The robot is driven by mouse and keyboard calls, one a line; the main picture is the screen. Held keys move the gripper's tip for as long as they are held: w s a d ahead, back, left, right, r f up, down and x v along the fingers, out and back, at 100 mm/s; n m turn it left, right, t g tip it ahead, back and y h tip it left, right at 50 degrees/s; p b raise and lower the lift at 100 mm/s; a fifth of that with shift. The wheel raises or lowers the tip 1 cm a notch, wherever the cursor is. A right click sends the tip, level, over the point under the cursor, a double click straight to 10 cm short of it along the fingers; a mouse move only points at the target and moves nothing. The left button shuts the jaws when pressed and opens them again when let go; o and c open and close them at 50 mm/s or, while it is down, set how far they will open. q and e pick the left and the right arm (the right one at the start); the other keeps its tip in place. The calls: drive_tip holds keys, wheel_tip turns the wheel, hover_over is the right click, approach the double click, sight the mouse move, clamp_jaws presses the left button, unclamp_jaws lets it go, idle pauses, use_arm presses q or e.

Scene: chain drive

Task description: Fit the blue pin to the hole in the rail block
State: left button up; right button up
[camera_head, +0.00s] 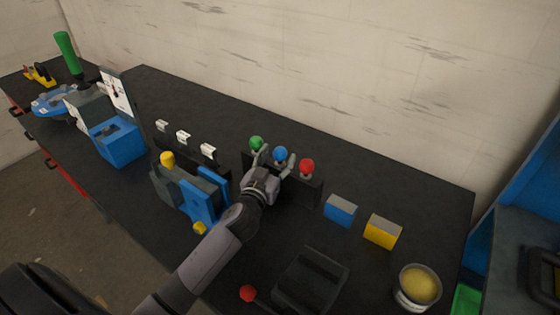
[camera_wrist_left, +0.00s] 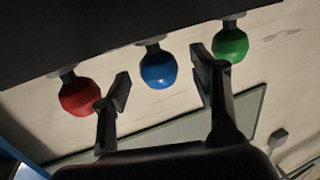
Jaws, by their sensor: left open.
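The blue pin (camera_head: 281,153) has a round blue head and stands in a dark rack (camera_head: 311,187), between a green-headed pin (camera_head: 257,143) and a red-headed pin (camera_head: 307,167). My left gripper (camera_head: 272,160) is open, with its fingers on either side of the blue head. In the left wrist view the blue head (camera_wrist_left: 158,68) lies between the two spread fingertips (camera_wrist_left: 158,82), with gaps on both sides. The red head (camera_wrist_left: 80,96) and green head (camera_wrist_left: 230,45) are close outside the fingers. I cannot tell for sure which object is the rail block. My right gripper is not in view.
A blue and grey fixture with yellow knobs (camera_head: 167,159) stands left of my left forearm. A blue block (camera_head: 341,210), a yellow block (camera_head: 382,231) and a yellow-filled can (camera_head: 418,286) stand at the right. A dark box (camera_head: 311,281) lies in front.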

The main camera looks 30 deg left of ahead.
use_arm(q)
drive_tip(key=w, duration=0.2)
drive_tip(key=shift+w+a+f, duration=0.1)
drive_tip(key=shift+w, duration=0.2)
drive_tip(key=shift+s, duration=0.1)
drive_tip(key=shift+c, duration=0.6)
clamp_jaws()
